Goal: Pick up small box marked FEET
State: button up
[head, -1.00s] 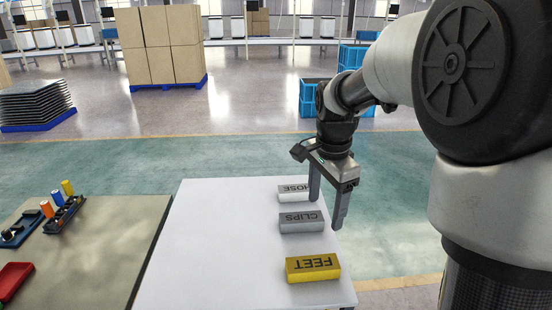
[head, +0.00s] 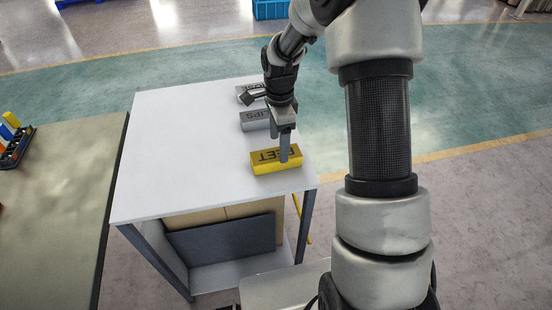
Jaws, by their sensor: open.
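The yellow box marked FEET (head: 270,166) lies on the white table top (head: 185,150) near its front right corner, its lettering upside down in view. My gripper (head: 285,150) points down at this box, with a finger covering part of the lettering's right side. The jaws are open. Whether the fingers are above the box or beside it cannot be told. The grey box marked CLIPS (head: 254,121) lies behind the yellow one, partly hidden by my gripper. The box marked HOSE (head: 246,93) lies farther back, also partly covered.
Under the table top is a shelf with cardboard (head: 215,215) and a dark panel (head: 225,240). Another table (head: 55,190) stands at the left with a dark holder (head: 14,150) of coloured items. The left part of the white table top is clear.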

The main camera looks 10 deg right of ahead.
aim_at(276, 154)
jog(key=f, duration=0.3)
jog(key=a+f, duration=0.1)
jog(key=f, duration=0.1)
jog(key=shift+f, duration=0.3)
jog(key=shift+r, duration=0.1)
jog(key=c, duration=1.2)
